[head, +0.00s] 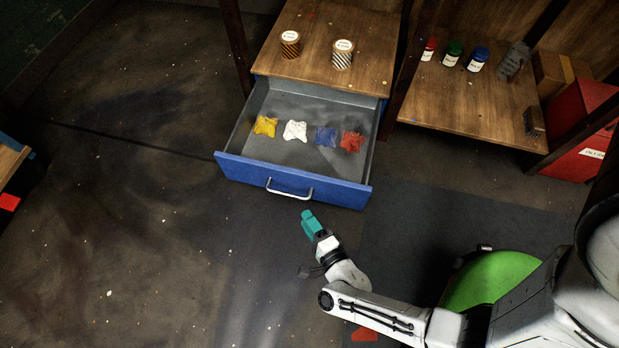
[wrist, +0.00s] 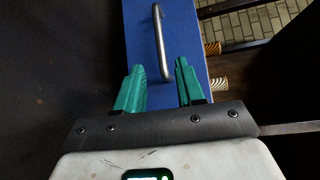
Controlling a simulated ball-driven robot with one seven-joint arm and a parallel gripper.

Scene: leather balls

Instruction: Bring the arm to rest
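My gripper (head: 307,216) is in front of the open blue drawer (head: 240,177), just below its metal handle (head: 290,194) in the head view. In the wrist view the two teal fingers of my gripper (wrist: 160,66) are apart, with nothing gripped. The handle (wrist: 158,35) shows ahead of the fingertips, its near end appearing in line with the gap between them. I cannot tell the exact distance. My arm reaches in from the lower right, bent at the elbow.
The drawer holds yellow (head: 265,126), white (head: 295,131), blue (head: 326,136) and red (head: 351,141) leather pieces. Two striped cans (head: 290,44) (head: 342,54) stand on the cabinet top. A shelf (head: 470,105) with jars and a red box (head: 580,130) are at right.

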